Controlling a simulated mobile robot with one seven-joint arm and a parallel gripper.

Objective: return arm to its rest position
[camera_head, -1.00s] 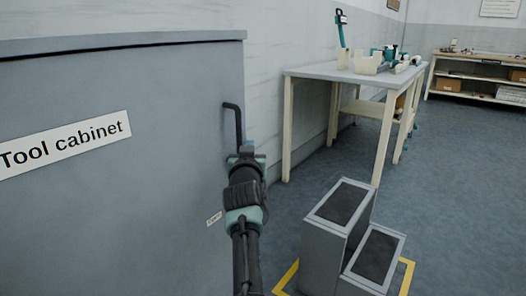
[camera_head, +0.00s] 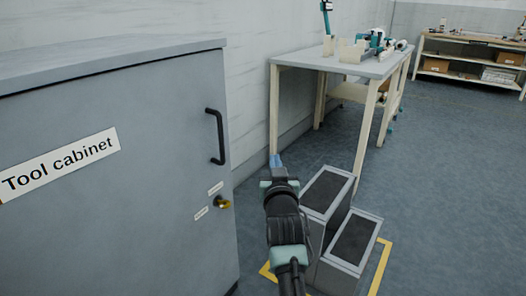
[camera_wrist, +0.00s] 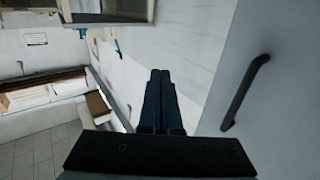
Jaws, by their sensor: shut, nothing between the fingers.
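My gripper (camera_head: 276,161) is in front of the wall, to the right of the grey tool cabinet (camera_head: 130,200) and apart from its black handle (camera_head: 215,137). In the wrist view my gripper (camera_wrist: 160,75) has its two dark blue fingers side by side, shut and empty. In that view the cabinet handle (camera_wrist: 243,92) stands to the right of the fingers, clear of them. The cabinet door is closed. A brass-coloured knob (camera_head: 223,204) sits below the handle.
A grey two-step stool (camera_head: 350,238) stands just right of my arm, inside yellow floor marking. A workbench (camera_head: 345,68) with teal and white equipment stands behind it. A shelf unit (camera_head: 470,60) is at the back right. Blue floor (camera_head: 440,170) is clear on the right.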

